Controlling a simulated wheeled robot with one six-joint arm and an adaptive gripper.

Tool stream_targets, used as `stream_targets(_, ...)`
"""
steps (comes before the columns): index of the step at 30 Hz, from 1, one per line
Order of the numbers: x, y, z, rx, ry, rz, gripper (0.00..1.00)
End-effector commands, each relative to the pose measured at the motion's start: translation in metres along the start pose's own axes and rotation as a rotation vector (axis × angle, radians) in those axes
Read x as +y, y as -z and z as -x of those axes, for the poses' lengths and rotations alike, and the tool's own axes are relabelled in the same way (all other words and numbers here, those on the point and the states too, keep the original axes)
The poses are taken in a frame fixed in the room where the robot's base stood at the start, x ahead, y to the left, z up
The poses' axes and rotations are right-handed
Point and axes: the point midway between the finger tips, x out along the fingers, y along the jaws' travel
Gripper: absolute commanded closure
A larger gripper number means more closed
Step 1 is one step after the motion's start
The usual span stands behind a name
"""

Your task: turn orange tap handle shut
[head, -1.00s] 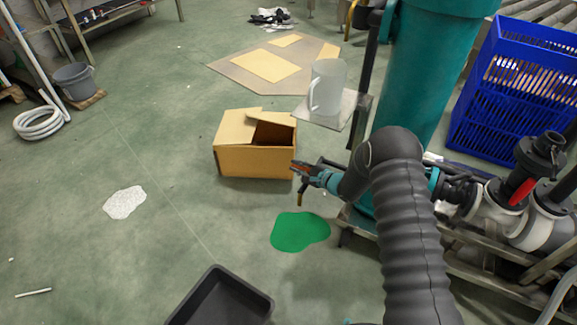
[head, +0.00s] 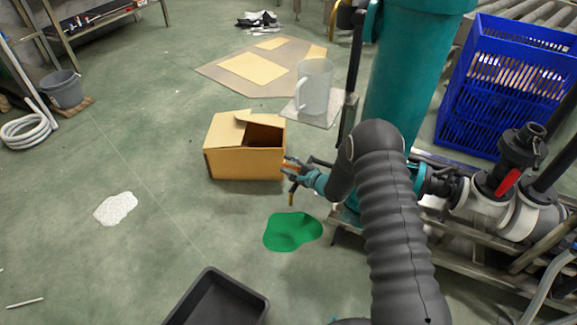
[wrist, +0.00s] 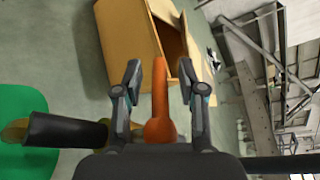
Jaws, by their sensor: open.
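The orange tap handle (wrist: 160,100) shows upright in the middle of the wrist view. It stands between the two fingers of my gripper (wrist: 160,78), which is open, with a gap visible on both sides of the handle. A black pipe piece (wrist: 68,130) with a brass end lies to its left in the wrist view. In the head view, my gripper (head: 291,168) is beside the teal column, above the floor, and only a small bit of orange shows between its fingers. The base of the handle is partly hidden by my gripper's body in the wrist view.
An open cardboard box (head: 240,163) stands just left of my gripper. A green puddle (head: 292,231) lies below it. The teal column (head: 408,80) and pipework with a red-handled valve (head: 508,181) are to the right. A black tray (head: 222,302) sits in front.

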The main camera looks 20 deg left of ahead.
Motion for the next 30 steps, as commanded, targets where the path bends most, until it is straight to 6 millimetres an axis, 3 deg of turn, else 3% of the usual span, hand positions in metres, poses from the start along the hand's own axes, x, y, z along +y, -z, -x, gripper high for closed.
stream_targets(8,-0.001,0.001,0.02,0.001,0.0,0.0,0.6)
stream_targets(21,-0.001,0.001,0.102,0.003,0.001,-0.002,0.6)
stream_targets(30,0.0,0.001,0.121,0.001,0.0,-0.001,0.6)
